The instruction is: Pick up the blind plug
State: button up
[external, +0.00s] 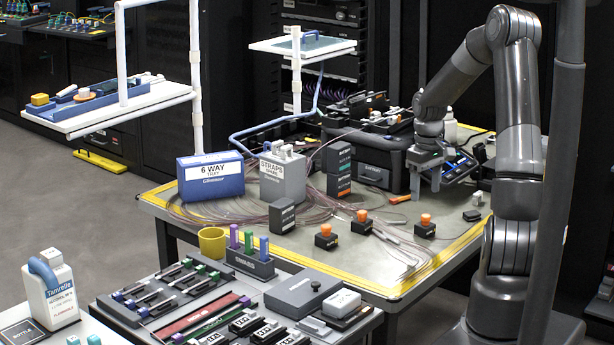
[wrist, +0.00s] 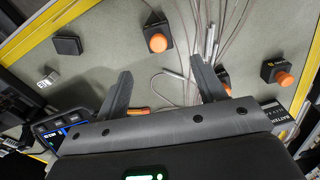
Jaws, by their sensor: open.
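My gripper (external: 424,190) hangs over the right part of the workbench, fingers pointing down. In the wrist view its fingers (wrist: 161,65) are wide apart with nothing held between them. No thing is clearly marked as the blind plug, so I cannot tell which it is. A small flat dark piece (external: 472,215) lies near the bench's right edge, also in the wrist view (wrist: 68,45). A black block with an orange knob (external: 425,226) stands in front of my gripper, also in the wrist view (wrist: 157,42). Two similar blocks stand farther left.
Loose fibre cables (external: 350,205) cross the bench, with thin ends below my fingers. An orange-handled tool (external: 399,198) lies beside my gripper. A screened device (external: 458,166) and a black case (external: 372,165) stand close by. A small grey piece (wrist: 48,78) lies near the dark piece.

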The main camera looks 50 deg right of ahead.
aim_at(425, 215)
notch_tip(425, 215, down, 9)
jog(key=shift+s+f, duration=0.15)
jog(key=shift+f, duration=0.05)
dwell(0.3)
jog(key=shift+c, duration=0.5)
jog(key=c, duration=1)
jog(key=shift+r, duration=0.15)
